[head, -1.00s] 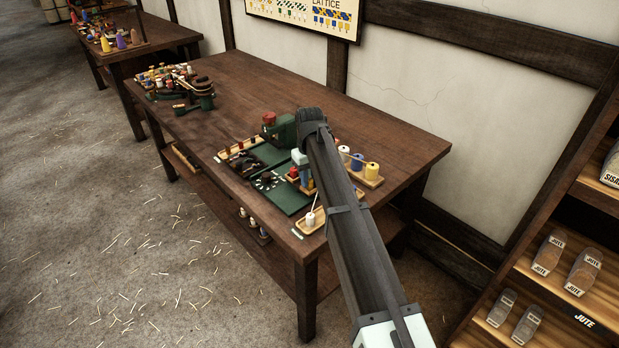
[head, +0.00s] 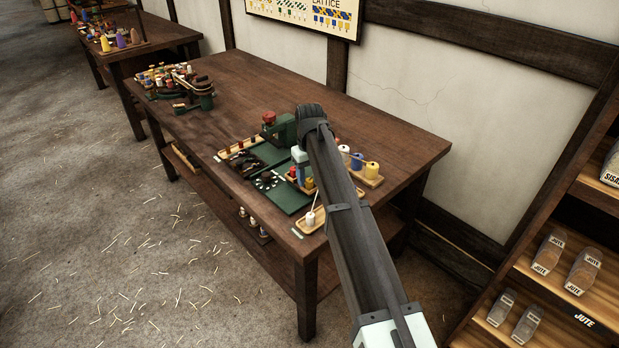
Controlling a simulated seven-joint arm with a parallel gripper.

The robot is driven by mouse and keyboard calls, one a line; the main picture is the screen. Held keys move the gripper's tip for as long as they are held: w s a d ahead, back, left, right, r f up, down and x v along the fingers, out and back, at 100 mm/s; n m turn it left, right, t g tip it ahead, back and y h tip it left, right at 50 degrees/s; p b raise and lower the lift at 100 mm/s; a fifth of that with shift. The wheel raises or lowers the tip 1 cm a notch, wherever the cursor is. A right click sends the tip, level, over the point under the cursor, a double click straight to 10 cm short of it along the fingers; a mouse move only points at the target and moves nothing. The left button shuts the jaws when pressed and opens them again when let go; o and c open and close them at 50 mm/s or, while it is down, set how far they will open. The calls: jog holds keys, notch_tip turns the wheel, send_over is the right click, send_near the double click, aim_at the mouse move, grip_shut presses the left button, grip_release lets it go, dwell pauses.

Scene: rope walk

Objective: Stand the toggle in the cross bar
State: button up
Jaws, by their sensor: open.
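My gripper (head: 302,180) hangs from my arm over the right part of the green mat (head: 287,200) on the workbench. It is open, but its fingers are very small and partly lost among the coloured pieces behind it. I cannot make out whether anything is between them. Small white and dark pieces (head: 266,183) lie on the mat to the left of my gripper. The toggle and the cross bar are too small to tell apart from the other pieces here, or are hidden by my arm.
A wooden tray (head: 226,153) of dark parts lies left of the mat. A green device with a red top (head: 269,118) stands behind. Several spools (head: 371,168) stand on the right. A small tray with a white spool (head: 310,218) is at the front. The bench's middle is clear.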

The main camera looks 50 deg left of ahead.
notch_tip(320, 180, up, 11)
jog(key=shift+r, duration=0.15)
jog(key=shift+r, duration=0.1)
dwell(0.5)
notch_tip(320, 180, up, 5)
send_over(310, 180)
dwell(0.5)
dwell(0.5)
